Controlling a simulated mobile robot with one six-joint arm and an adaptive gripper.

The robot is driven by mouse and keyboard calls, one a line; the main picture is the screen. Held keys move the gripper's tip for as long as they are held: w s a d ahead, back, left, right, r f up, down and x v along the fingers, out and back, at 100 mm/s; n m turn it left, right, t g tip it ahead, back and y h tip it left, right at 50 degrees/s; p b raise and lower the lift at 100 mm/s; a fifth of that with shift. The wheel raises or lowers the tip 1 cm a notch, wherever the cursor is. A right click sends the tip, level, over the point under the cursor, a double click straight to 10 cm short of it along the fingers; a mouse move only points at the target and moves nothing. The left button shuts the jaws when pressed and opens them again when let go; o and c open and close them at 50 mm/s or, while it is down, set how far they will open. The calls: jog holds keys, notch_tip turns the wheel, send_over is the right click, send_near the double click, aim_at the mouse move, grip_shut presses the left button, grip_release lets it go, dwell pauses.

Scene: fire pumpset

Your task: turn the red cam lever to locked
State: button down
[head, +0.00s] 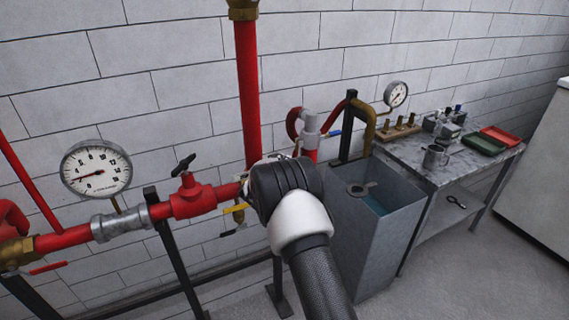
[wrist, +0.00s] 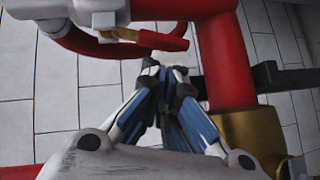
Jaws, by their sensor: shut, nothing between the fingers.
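In the wrist view my gripper (wrist: 178,75) is shut and empty, its blue-sided fingers pointing away from the camera. A red lever-like bar (wrist: 165,40) with a brass part beside it shows just beyond the fingertips; I cannot tell whether they touch, or surely that it is the cam lever. In the head view my wrist hides my fingers and the pipework behind them. Another red handle (head: 48,267) sticks out at the far left, below the pipe.
A thick red pipe (wrist: 228,60) stands close right of my fingers, above a brass fitting (wrist: 250,135). In the head view, a red valve (head: 192,198) is left of my wrist. A grey tank (head: 365,230) and a cluttered bench (head: 440,190) stand to the right.

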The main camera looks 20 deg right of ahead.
jog(key=shift+d+f, duration=0.1)
jog(key=shift+d, duration=0.15)
jog(key=shift+d+f, duration=0.4)
jog(key=shift+d, duration=0.1)
jog(key=shift+d+n+p, duration=0.2)
jog(key=shift+n+p, duration=0.1)
jog(key=shift+f, duration=0.1)
jog(key=shift+s, duration=0.1)
